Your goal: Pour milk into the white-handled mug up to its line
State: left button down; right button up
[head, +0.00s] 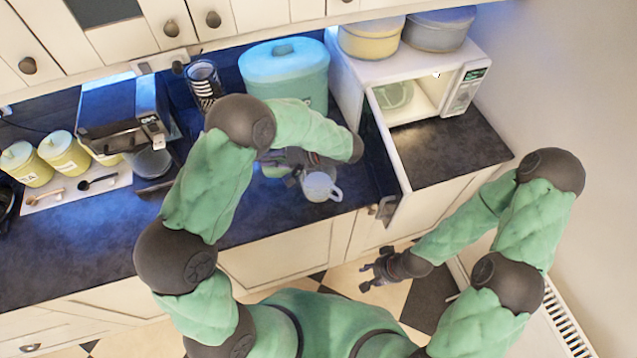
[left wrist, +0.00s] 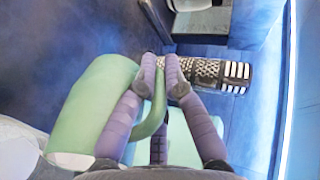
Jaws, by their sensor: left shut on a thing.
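My left gripper (head: 292,172) is shut on the handle of a pale green jug (left wrist: 103,95). In the head view only a small green part of the jug (head: 272,171) shows beside the gripper; my arm hides much of the rest. A white mug with a white handle (head: 319,186) is just right of the gripper, above or on the dark counter. A pale curved surface at the left edge of the wrist view may be the mug. I cannot see milk or a line, or tell how far the jug is tilted. My right gripper (head: 372,272) is open and empty, low before the cabinets.
A microwave (head: 375,72) with its door (head: 382,150) open stands right of the mug, a green dish (head: 393,95) inside. A blue bread bin (head: 285,75) and a striped cup stack (head: 204,84) stand behind. A coffee machine (head: 122,110) and canisters (head: 62,152) are left. The front-left counter is clear.

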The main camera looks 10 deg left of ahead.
pick_arm(q)
jog(key=shift+d+r+y, duration=0.4)
jog(key=shift+r+y, duration=0.1)
jog(key=shift+y, duration=0.2)
dwell(3.9)
dwell(1.2)
jog(key=shift+a+f+h, duration=0.75)
jog(key=shift+f+h, duration=0.2)
jog(key=shift+h, duration=0.25)
jog(key=shift+a+f+h, duration=0.25)
jog(key=shift+f+h, duration=0.35)
jog(key=shift+a+f+h, duration=0.2)
jog(key=shift+f+h, duration=0.35)
jog(key=shift+h, duration=0.05)
